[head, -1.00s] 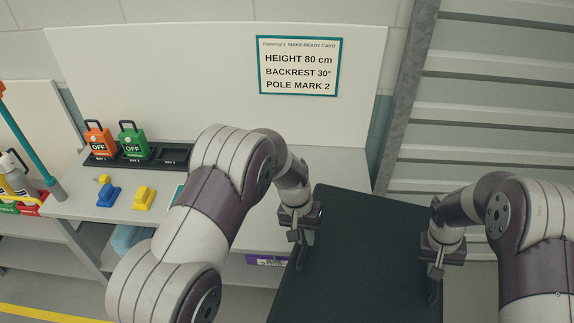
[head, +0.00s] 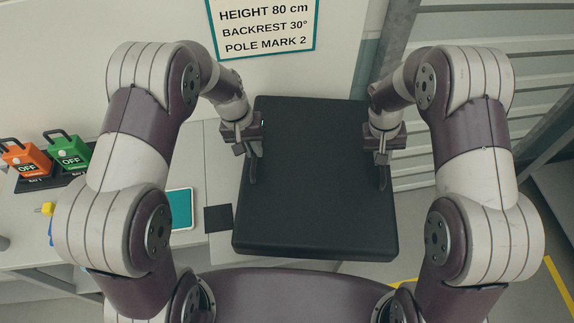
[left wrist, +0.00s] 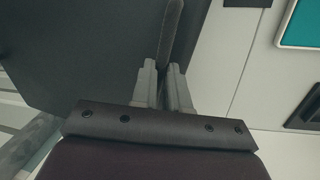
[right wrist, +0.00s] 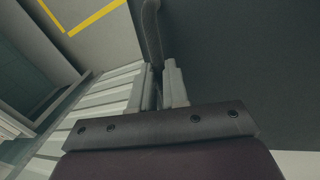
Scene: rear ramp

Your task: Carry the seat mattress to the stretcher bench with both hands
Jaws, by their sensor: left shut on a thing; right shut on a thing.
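The seat mattress (head: 315,190) is a black flat pad in the middle of the head view, held between my two arms. My left gripper (head: 252,160) is shut on a strap handle at its left edge, and the jaws on that handle show in the left wrist view (left wrist: 166,75). My right gripper (head: 383,165) is shut on the handle at its right edge, which also shows in the right wrist view (right wrist: 157,75). The mattress covers part of the pale worktop behind it. I cannot make out a stretcher bench in these views.
A pale worktop (head: 205,245) runs along the wall at left, with a teal-screened tablet (head: 181,208) and a small black square (head: 218,218). Orange (head: 25,158) and green (head: 67,152) OFF blocks stand farther left. A make-ready card (head: 265,28) hangs behind. Ribbed shutter panels (head: 440,180) are at right.

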